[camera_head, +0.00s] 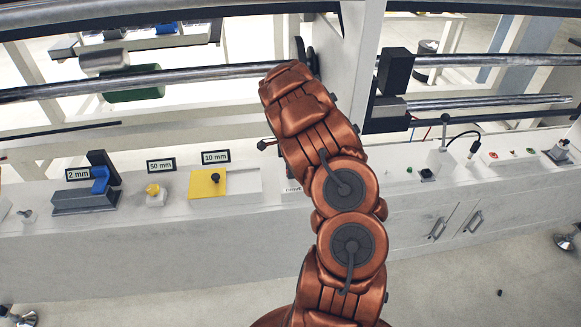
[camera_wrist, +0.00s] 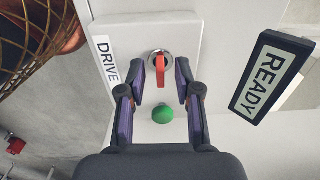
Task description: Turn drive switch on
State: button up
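In the wrist view the drive switch (camera_wrist: 160,67) is a red lever on a round silver base. It is set in a white panel beside a label reading DRIVE (camera_wrist: 106,62). The lever stands upright in the picture. My gripper (camera_wrist: 160,80) is open, with one dark finger on each side of the lever. Gaps show between the fingers and the lever, so I see no contact. In the head view my arm covers the gripper, and I cannot make out the switch there.
A green round button (camera_wrist: 162,114) sits just below the lever, between the fingers. A black READY sign (camera_wrist: 271,77) stands to the right.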

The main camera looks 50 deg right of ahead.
grip_shut()
jog(key=shift+f+n+b, duration=0.1)
jog(key=shift+n+b, duration=0.2)
jog(key=shift+b, duration=0.15)
jog(key=shift+w+f+n+b, duration=0.1)
jog(key=shift+n+b, duration=0.5)
jog(key=shift+b, duration=0.05)
jog(key=n+b, duration=0.3)
jog(key=n, duration=0.1)
jog(key=shift+b, duration=0.3)
jog(key=n+b, duration=0.3)
jog(key=n, duration=0.3)
jog(key=shift+n+b, duration=0.3)
jog(key=n+b, duration=0.2)
jog(key=n, duration=0.3)
jog(key=shift+r, duration=0.2)
jog(key=shift+n, duration=0.4)
